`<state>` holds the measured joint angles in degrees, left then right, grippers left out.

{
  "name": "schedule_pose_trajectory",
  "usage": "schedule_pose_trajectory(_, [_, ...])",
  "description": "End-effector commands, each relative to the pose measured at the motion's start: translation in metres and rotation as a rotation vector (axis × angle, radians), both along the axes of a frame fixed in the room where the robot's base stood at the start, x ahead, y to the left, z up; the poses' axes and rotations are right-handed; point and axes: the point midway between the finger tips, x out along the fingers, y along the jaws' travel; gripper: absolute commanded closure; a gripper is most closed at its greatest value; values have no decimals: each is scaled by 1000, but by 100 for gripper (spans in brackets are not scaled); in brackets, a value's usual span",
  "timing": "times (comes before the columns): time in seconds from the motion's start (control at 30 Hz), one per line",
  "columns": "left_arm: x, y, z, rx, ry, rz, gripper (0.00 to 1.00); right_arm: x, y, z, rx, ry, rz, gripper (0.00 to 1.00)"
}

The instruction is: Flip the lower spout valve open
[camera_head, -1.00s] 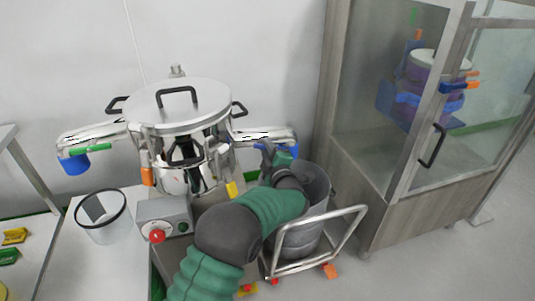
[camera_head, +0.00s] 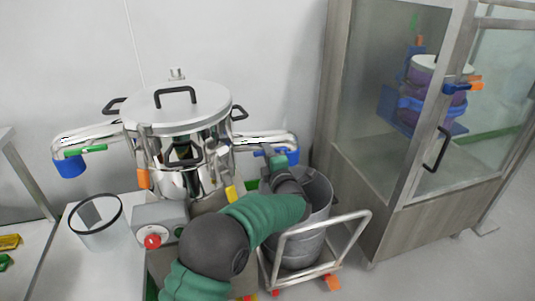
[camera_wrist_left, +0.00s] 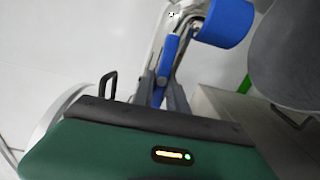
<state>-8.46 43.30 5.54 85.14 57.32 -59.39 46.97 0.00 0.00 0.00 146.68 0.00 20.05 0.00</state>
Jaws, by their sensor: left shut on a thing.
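The steel granulator vessel (camera_head: 178,115) stands against the wall with a spout on each side. The right spout (camera_head: 265,138) carries a blue valve lever, which shows best in the left wrist view (camera_wrist_left: 169,47), beside the spout's blue end (camera_wrist_left: 226,22). My left gripper (camera_head: 272,155) is at this right spout, shut on the blue lever; the gripper also shows in the wrist view (camera_wrist_left: 165,88). The left spout has a green lever (camera_head: 86,150) above a blue end (camera_head: 69,167). My right gripper is not in view.
A grey metal bin (camera_head: 311,225) on a wheeled cart (camera_head: 345,235) stands below the right spout, close to my forearm. A control box with a red button (camera_head: 152,241) and a clear container (camera_head: 96,235) sit at left. A glass-doored cabinet (camera_head: 385,205) stands at right.

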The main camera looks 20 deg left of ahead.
Motion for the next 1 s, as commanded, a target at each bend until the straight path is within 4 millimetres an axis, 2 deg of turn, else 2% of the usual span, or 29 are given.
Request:
schedule_pose_trajectory(0.13, [0,-1,-3,-1,5,-3,100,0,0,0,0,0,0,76])
schedule_pose_trajectory(0.17, [0,-1,-3,0,6,-3,79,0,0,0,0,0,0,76])
schedule_pose_trajectory(0.3, [0,-1,-2,-1,4,-2,61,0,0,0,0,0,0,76])
schedule_pose_trajectory(0.6, [-1,-1,0,1,2,-1,60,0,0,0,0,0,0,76])
schedule_pose_trajectory(0.7, [-7,-6,1,1,3,-2,60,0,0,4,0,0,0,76])
schedule_pose_trajectory(0.87, [-36,-26,4,2,5,-5,60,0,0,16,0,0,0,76])
schedule_pose_trajectory(1.0, [-71,-50,3,3,5,-5,60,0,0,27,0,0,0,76])
